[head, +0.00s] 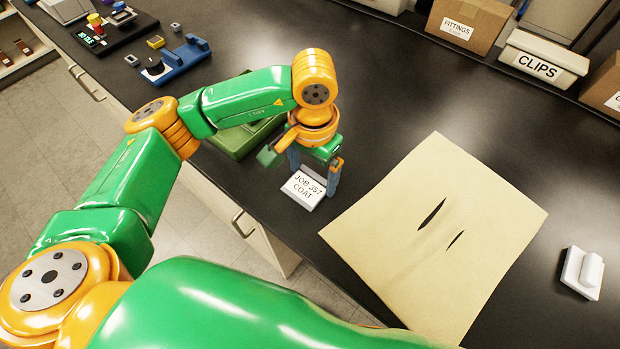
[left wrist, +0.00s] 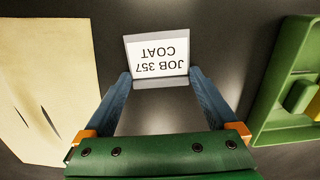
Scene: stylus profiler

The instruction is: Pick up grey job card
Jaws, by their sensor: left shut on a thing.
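The grey job card (head: 304,189) bears a white label reading "JOB 357 COAT". It is at the front part of the black bench, left of the tan sheet. In the left wrist view the card (left wrist: 157,58) lies between the tips of my left gripper (left wrist: 160,80). In the head view my left gripper (head: 313,180) points down, with its blue fingers on either side of the card, shut on it. I cannot tell whether the card touches the bench. My right gripper is not in view.
A tan sheet (head: 440,240) with two dark slits lies right of the card. A green tray (head: 240,138) is just left of the gripper. A white block (head: 582,272) is at the far right. Boxes, including a CLIPS box (head: 543,62), line the back.

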